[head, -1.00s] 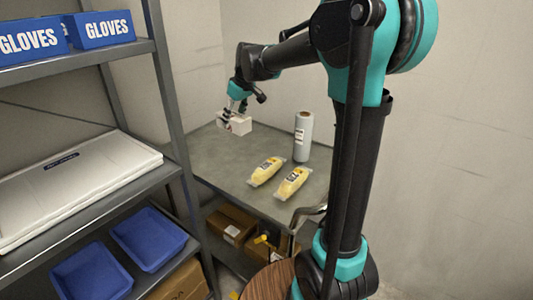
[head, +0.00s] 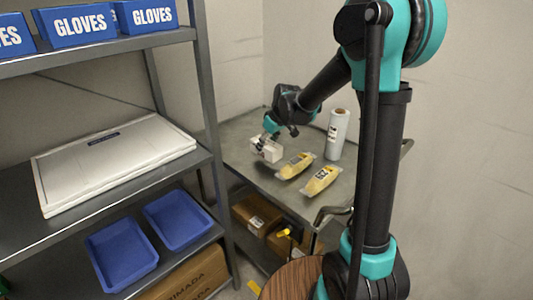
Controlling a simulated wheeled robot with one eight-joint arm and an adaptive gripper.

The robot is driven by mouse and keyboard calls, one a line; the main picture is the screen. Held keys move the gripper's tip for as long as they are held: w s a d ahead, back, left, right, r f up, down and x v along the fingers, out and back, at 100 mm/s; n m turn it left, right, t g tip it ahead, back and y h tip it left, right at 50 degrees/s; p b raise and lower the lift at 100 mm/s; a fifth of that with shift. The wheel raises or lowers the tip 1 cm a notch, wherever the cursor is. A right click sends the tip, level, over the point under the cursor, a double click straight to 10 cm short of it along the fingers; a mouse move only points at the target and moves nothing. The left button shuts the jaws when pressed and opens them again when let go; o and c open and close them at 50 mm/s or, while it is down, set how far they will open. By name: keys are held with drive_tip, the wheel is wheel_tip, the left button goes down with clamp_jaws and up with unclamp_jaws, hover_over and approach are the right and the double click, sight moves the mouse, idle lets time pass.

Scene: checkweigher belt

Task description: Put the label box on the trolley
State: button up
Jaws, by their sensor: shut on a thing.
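The label box, a small white box (head: 271,151), is at the left part of the trolley's grey top (head: 249,128). My gripper (head: 262,147) is shut on it from above and behind, and the fingers partly hide its left side. The box is at or just above the trolley top; I cannot tell whether it touches.
Two yellow packs, one nearer the box (head: 295,165) and one to the front (head: 321,180), lie on the trolley beside a white roll (head: 338,133). A grey shelf rack (head: 213,110) stands close on the left. Cardboard boxes (head: 256,214) sit on the lower deck.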

drive_tip(key=shift+f, duration=1.9)
drive_tip(key=shift+f, duration=0.1)
drive_tip(key=o, duration=1.4)
drive_tip(key=shift+o, duration=0.2)
drive_tip(key=v, duration=1.2)
